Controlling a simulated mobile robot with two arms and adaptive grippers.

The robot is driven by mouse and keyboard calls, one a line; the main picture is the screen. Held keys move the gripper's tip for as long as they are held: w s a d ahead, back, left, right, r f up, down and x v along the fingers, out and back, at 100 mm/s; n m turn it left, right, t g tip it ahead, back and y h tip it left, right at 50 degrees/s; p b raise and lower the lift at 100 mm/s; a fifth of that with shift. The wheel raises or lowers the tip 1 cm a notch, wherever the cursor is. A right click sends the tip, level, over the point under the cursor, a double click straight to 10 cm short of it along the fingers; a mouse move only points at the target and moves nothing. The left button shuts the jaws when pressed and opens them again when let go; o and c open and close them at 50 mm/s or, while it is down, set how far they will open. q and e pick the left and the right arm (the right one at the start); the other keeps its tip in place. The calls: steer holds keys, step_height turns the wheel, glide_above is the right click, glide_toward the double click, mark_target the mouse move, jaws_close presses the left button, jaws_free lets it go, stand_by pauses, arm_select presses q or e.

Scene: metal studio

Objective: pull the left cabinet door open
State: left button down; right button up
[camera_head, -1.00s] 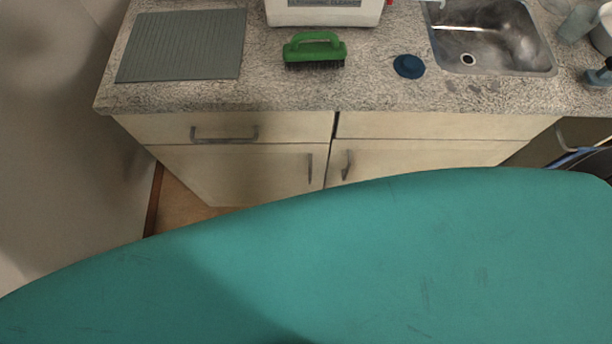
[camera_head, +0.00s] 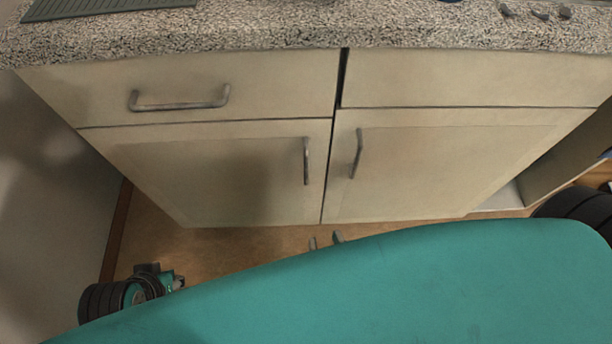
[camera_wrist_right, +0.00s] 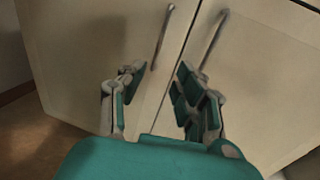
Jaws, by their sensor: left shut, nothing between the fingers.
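The left cabinet door (camera_head: 225,180) is shut, pale and flat, with an upright grey bar handle (camera_head: 306,161) near its right edge. In the right wrist view this handle (camera_wrist_right: 162,38) stands beyond and between the fingertips. My right gripper (camera_wrist_right: 157,70) is open and empty, its teal-padded fingers apart in front of the doors. In the head view only the tips of my right gripper (camera_head: 325,240) show, below the handle. My left gripper (camera_head: 172,280) is shut and low at the left, apart from the door; its fingers are hard to make out.
The right cabinet door (camera_head: 430,165) is shut, its handle (camera_head: 356,153) close beside the left one. A drawer (camera_head: 210,80) with a horizontal handle lies above the left door, under the speckled countertop (camera_head: 270,32). Wooden floor (camera_head: 235,240) shows below. My teal body covers the bottom.

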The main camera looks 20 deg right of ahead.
mark_target(307, 173)
steer(key=w, duration=0.5)
steer(key=w+d, duration=0.1)
steer(key=w, duration=1.1)
steer(key=shift+w+d+p, duration=0.1)
steer(key=shift+d+p, duration=0.1)
steer(key=shift+p, duration=0.1)
steer(key=shift+c, duration=0.2)
jaws_close()
